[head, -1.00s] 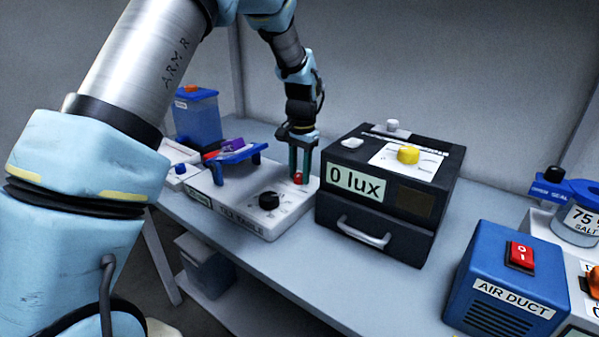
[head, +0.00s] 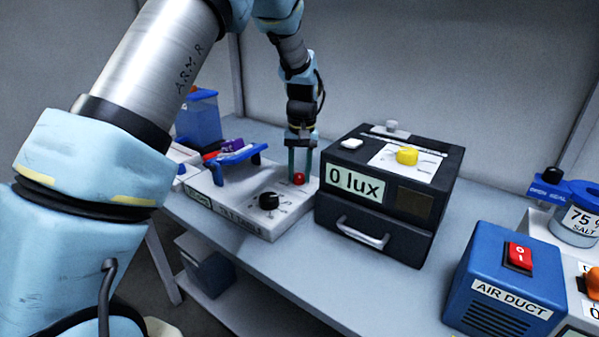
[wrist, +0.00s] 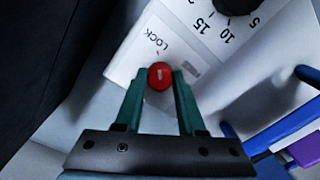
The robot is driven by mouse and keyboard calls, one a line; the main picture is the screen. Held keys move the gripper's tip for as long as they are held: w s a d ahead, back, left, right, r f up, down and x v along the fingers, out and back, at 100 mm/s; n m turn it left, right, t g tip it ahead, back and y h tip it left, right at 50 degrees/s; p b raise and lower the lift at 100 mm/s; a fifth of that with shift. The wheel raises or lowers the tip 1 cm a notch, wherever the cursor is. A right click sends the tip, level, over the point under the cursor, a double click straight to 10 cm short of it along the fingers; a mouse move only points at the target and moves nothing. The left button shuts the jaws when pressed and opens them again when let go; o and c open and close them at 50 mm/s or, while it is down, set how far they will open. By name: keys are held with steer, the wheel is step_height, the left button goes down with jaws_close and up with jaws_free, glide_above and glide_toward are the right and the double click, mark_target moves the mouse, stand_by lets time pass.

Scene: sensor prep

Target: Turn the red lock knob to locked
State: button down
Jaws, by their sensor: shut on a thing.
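The red lock knob (head: 298,179) sits on the back right part of the white tilt table base (head: 245,222), beside a black dial (head: 269,201). In the wrist view the red knob (wrist: 160,75) lies between the tips of my gripper's green fingers, next to a printed "LOCK" label (wrist: 157,41). My gripper (head: 301,165) points down from above and is shut on the knob. The knob has a small pale mark on its top; which setting it points to is too small to tell.
A black box (head: 410,212) reading "0 lux" with a yellow knob stands close to the right of my gripper. A blue stand (head: 232,155) with a purple item is to the left. A blue air duct box (head: 505,280) is farther right. Open table lies in front.

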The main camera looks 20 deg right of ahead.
mark_target(301, 175)
stand_by(0.4)
steer(key=c, duration=0.5)
jaws_free()
steer(key=shift+r, duration=0.1)
step_height(301, 175, up, 11)
steer(key=b, duration=0.2)
steer(key=shift+d, duration=0.2)
steer(key=shift+s+f, duration=0.1)
steer(key=shift+f, duration=0.1)
